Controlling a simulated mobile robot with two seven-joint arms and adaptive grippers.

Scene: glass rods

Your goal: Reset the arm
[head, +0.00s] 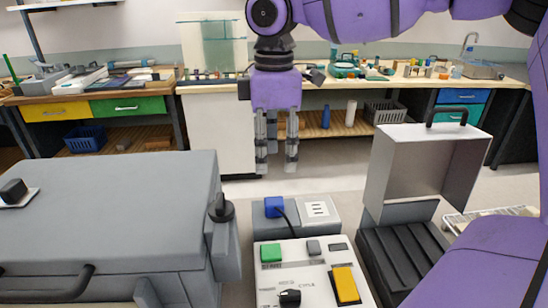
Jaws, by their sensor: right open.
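My right arm reaches in from the upper right. Its purple gripper (276,158) hangs straight down near the top middle, its two grey fingers apart with nothing between them. In the picture it sits above a control box (285,282) with a green button, a yellow switch and a black knob. It appears to be in free air, touching nothing. My left gripper is not in view. I cannot make out any glass rods.
A large grey machine (105,215) with a black handle fills the left. An open metal hood (415,170) stands over a dark ribbed unit (405,258) at right. Behind are a cluttered bench (470,83) and a left bench (100,92) with drawers. Floor shows between.

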